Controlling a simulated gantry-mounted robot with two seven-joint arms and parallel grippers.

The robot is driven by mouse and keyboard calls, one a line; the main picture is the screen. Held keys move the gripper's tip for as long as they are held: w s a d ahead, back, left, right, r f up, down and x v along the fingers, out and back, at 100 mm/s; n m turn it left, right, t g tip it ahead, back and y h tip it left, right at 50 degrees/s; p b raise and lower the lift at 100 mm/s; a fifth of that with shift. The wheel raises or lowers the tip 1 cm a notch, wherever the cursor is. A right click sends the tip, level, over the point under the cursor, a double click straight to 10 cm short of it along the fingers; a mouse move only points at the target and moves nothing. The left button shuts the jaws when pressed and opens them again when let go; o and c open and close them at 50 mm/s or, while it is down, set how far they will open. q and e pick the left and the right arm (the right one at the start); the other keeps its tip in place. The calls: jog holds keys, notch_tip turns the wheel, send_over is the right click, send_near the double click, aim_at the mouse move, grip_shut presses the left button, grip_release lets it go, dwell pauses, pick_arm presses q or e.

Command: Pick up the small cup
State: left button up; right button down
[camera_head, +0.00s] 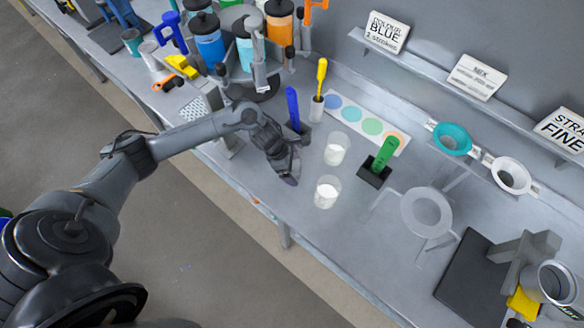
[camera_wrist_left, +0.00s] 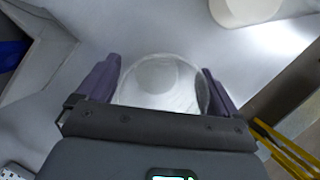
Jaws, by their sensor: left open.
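A clear, round, empty-looking cup (camera_wrist_left: 160,82) lies between the two spread fingers of my left gripper (camera_wrist_left: 160,88) in the left wrist view. I cannot tell whether the fingers touch it. In the head view my left gripper (camera_head: 290,168) is low over the bench, and the arm hides this cup. Two clear cups with white contents stand to its right: one farther back (camera_head: 336,149) and one nearer the front edge (camera_head: 327,192). A pale cup also shows at the top of the wrist view (camera_wrist_left: 245,8). My right gripper is not in view.
A green-handled tool in a dark block (camera_head: 378,165) stands right of the cups. A blue handle (camera_head: 293,108) and a yellow-handled tool (camera_head: 320,80) stand behind my left gripper. The front bench strip below the cups is clear.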

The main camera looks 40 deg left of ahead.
pick_arm(q)
jog(key=c, duration=1)
